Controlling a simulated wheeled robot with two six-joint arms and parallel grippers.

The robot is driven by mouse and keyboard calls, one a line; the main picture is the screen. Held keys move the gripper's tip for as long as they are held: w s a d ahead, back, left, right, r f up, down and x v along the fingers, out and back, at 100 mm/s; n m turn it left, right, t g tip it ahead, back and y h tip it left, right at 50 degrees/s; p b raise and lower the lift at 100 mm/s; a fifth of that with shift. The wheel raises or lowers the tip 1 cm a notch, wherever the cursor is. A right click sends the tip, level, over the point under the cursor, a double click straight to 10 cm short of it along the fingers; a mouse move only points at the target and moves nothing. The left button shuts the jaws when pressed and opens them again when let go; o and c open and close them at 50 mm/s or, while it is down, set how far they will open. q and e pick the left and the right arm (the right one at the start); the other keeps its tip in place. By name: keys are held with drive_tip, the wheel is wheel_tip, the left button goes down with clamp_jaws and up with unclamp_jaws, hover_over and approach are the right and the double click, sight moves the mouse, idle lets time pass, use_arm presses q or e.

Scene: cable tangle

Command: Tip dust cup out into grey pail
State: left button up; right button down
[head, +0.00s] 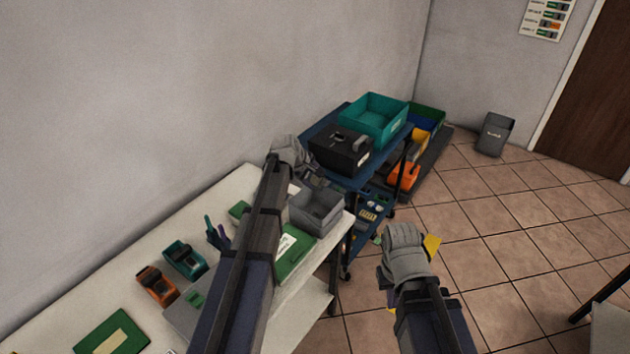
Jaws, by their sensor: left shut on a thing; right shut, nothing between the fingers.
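A grey open-topped container (317,212) stands at the far right end of the white table; it looks like the grey pail. My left gripper (306,172) is just behind and above it, near the cart. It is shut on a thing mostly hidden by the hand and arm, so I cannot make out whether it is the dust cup. No dust cup shows clearly elsewhere. My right gripper (398,268) is shut and empty, over the floor to the right of the table, with its fingertips largely hidden.
The white table (60,305) holds an orange tool (156,284), a teal tool (185,260) and green boards. A blue cart (385,160) beyond it carries a black box (341,150) and a teal bin (373,117). A dark grey bin (493,134) stands on open tiled floor.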

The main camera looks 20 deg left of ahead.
use_arm(q)
drive_tip(key=f+t+h+b, duration=0.1)
drive_tip(key=t+b, duration=0.3)
drive_tip(key=b, duration=0.4)
drive_tip(key=s+f+t+h+b, duration=0.1)
drive_tip(key=t+b, duration=0.3)
drive_tip(key=b, duration=0.4)
drive_tip(key=f+t+h+b, duration=0.1)
drive_tip(key=t+b, duration=0.3)
drive_tip(key=b, duration=0.4)
drive_tip(key=shift+s+a+f+h, duration=0.3)
drive_tip(key=shift+f+h, duration=0.1)
drive_tip(key=shift+h, duration=0.4)
drive_tip(key=shift+r, duration=0.1)
idle(1.4)
